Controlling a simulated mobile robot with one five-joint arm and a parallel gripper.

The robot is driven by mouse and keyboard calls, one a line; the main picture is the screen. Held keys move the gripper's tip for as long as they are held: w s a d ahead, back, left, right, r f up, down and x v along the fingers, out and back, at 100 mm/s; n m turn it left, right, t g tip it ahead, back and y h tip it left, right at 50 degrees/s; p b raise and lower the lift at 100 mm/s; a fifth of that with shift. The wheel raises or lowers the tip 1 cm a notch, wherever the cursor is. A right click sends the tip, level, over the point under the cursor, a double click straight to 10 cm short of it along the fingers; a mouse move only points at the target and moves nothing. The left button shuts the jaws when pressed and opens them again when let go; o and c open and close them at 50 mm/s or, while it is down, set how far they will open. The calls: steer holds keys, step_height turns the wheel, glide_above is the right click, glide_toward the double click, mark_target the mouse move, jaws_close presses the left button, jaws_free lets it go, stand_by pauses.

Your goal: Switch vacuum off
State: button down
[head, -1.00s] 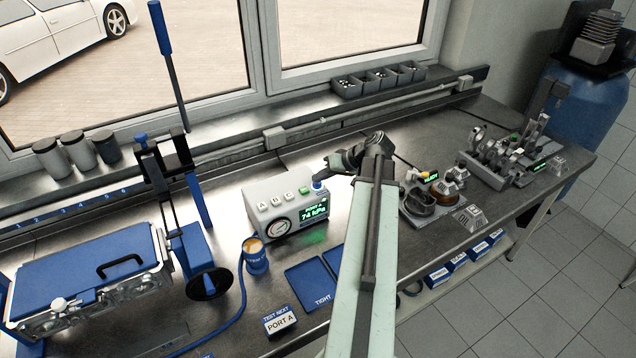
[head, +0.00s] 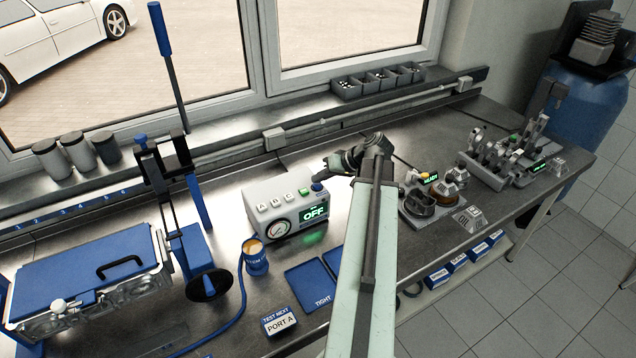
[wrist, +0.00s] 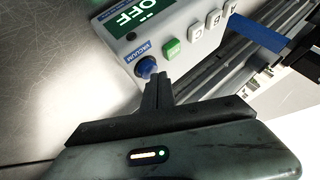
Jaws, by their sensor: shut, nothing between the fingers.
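The vacuum tester (head: 284,212) is a light grey box on the bench with a round dial, lettered buttons, a green button and a green display (head: 314,214) that reads OFF. Its blue vacuum knob (head: 317,187) is at the right end of the top, and it also shows in the wrist view (wrist: 146,67) beside a blue VACUUM label. My gripper (wrist: 158,82) is shut and empty, its fingertips right at the knob, seemingly touching or nearly touching it. In the head view my gripper (head: 325,176) is just above and right of the knob.
A blue cup (head: 256,258) with a hose stands in front of the tester. A TEST NEXT PORT A sign (head: 279,321) and blue trays (head: 310,284) lie nearer. An engine head with a blue cover (head: 85,275) is at left; other fixtures (head: 435,195) stand right.

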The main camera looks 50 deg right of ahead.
mark_target(320, 185)
step_height(320, 185, up, 6)
steer(key=p, duration=0.6)
steer(key=shift+r, duration=0.15)
